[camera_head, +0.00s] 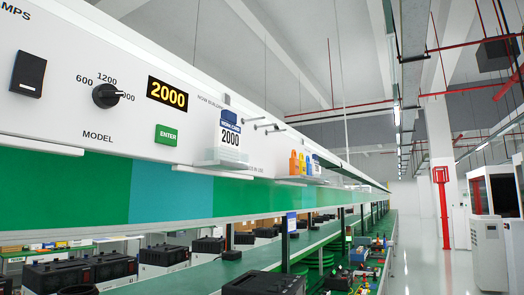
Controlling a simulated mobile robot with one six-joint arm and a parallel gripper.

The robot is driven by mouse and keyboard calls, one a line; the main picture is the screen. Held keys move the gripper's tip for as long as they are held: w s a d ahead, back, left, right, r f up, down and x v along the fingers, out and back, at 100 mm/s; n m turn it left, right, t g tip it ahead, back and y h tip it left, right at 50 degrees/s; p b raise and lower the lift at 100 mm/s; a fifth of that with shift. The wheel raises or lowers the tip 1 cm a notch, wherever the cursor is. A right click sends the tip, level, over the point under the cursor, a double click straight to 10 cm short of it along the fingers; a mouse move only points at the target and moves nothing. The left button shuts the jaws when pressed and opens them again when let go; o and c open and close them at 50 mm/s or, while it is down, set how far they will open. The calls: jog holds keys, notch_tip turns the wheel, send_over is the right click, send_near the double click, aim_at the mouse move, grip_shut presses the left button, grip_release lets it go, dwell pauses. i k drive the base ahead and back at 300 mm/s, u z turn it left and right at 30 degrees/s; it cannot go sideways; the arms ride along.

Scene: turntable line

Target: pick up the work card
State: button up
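The work card (229,133) is white with a dark blue header and the number 2000. It stands upright against the white panel (60,115), right of the middle of the panel's controls. Its lower part sits in a clear holder (220,156) fixed to the panel. The small print on the card is too blurred to read. My gripper is not in view.
Left of the card are a yellow 2000 display (167,93), a green ENTER button (166,135), a black knob (106,96) and a black switch (27,74). Metal pegs (265,124) stick out to its right, above a shelf with coloured tags (302,163).

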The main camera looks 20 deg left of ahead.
aim_at(228, 134)
jog(key=u, duration=0.3)
jog(key=i, duration=0.6)
jog(key=u, duration=0.45)
jog(key=k, duration=0.65)
jog(key=u, duration=0.25)
jog(key=i, duration=0.65)
jog(key=z, duration=0.1)
